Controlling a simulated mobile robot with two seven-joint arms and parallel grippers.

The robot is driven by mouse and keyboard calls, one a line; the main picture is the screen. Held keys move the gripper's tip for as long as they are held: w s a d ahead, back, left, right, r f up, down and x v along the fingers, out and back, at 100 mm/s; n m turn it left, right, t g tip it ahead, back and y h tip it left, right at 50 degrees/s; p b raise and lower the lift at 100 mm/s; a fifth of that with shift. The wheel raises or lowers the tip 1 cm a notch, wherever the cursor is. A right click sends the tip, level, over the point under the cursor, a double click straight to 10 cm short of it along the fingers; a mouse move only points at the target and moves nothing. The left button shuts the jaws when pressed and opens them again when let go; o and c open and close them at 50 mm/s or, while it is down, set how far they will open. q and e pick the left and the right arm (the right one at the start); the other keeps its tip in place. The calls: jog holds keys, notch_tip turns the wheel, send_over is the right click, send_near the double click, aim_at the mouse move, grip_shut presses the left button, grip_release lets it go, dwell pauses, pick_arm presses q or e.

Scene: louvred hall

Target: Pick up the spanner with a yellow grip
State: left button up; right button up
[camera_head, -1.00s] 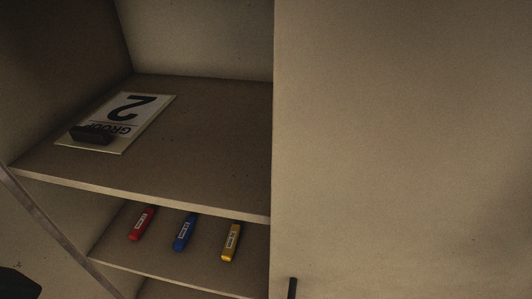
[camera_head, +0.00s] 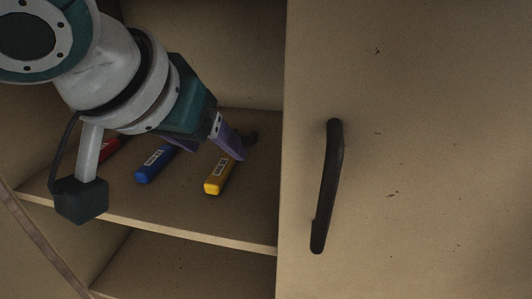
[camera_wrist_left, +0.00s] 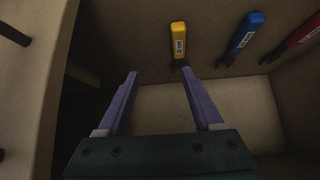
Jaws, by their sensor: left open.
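The spanner with a yellow grip (camera_head: 219,176) lies on the shelf, its grip toward the shelf's front edge and its dark head (camera_head: 249,138) toward the back. My left gripper (camera_head: 214,152) is open and empty, with its purple fingers over the shelf near this spanner; one fingertip overlaps it in the head view. In the left wrist view, the yellow grip (camera_wrist_left: 178,42) shows beyond the open fingers (camera_wrist_left: 160,73), in line with the right-hand finger rather than centred. I cannot tell the exact gap. My right gripper is not in view.
A blue-gripped spanner (camera_head: 154,164) and a red-gripped one (camera_head: 107,150), partly hidden by my arm, lie to the left on the same shelf (camera_head: 150,215). A closed door panel (camera_head: 430,150) with a dark handle (camera_head: 328,185) bounds the right side. Another shelf is below.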

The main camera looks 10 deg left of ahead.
aim_at(226, 158)
pick_arm(q)
jog(key=shift+n+t+y, duration=0.3)
jog(key=shift+n+y, duration=0.1)
jog(key=w+f+b, duration=0.1)
jog(key=w+a+f+b, duration=0.1)
jog(key=w+f+b, duration=0.1)
jog(key=shift+a+f, duration=0.2)
jog(key=shift+a, duration=0.05)
jog(key=shift+w+a+f+b, duration=0.2)
jog(key=shift+w+a+b, duration=0.1)
jog(key=shift+w+b, duration=0.2)
jog(key=b+x, duration=0.1)
jog(key=x, duration=0.3)
jog(key=shift+r, duration=0.15)
jog(key=x, duration=0.1)
jog(key=b+x, duration=0.1)
jog(key=x, duration=0.2)
jog(key=shift+w+a+b, duration=0.4)
jog(key=shift+w, duration=0.1)
jog(key=shift+w+f, duration=0.25)
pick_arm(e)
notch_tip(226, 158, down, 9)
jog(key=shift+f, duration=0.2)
pick_arm(q)
grip_shut()
